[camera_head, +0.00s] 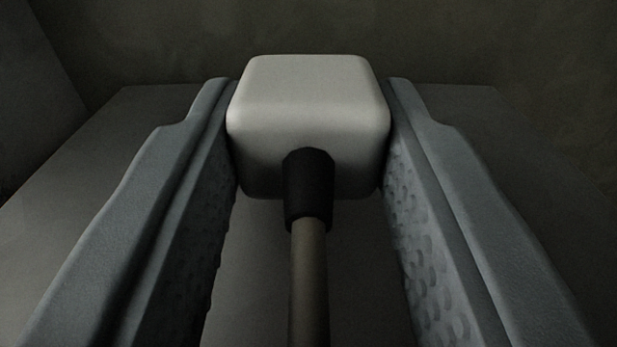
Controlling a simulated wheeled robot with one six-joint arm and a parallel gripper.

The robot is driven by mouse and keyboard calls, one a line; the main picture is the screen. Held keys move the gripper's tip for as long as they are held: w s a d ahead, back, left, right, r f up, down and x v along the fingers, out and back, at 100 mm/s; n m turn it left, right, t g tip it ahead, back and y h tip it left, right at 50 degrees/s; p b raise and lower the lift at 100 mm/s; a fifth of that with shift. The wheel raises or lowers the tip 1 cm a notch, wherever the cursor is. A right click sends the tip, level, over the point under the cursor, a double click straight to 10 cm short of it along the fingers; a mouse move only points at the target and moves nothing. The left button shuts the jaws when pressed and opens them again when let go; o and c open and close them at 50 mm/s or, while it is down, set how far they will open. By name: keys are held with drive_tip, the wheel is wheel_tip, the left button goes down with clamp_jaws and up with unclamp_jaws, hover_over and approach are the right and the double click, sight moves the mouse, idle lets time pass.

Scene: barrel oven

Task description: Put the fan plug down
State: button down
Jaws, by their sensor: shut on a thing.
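The fan plug (305,100) is a pale grey rounded block in the upper middle of the view. A black collar (309,188) and a brown cord (309,285) run from it toward the camera. My gripper (308,125) is shut on the plug, with one grey textured finger touching each side. The plug's far face and any prongs are hidden.
A flat grey surface (120,180) lies beneath and around the fingers; whether the plug touches it I cannot tell. A dark wall (300,30) stands behind it, and another dark upright face (35,100) is at the left. The surface is bare on both sides.

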drive_tip(key=shift+f, duration=0.3)
drive_tip(key=shift+s+f, duration=0.15)
drive_tip(key=shift+f, duration=0.25)
drive_tip(key=c, duration=1)
unclamp_jaws()
drive_tip(key=shift+f, duration=0.2)
drive_tip(key=shift+r, duration=0.35)
drive_tip(key=shift+s+r, duration=0.15)
drive_tip(key=shift+r, duration=0.05)
drive_tip(key=s, duration=1.1)
drive_tip(key=shift+s+r, duration=0.25)
drive_tip(key=shift+r, duration=0.15)
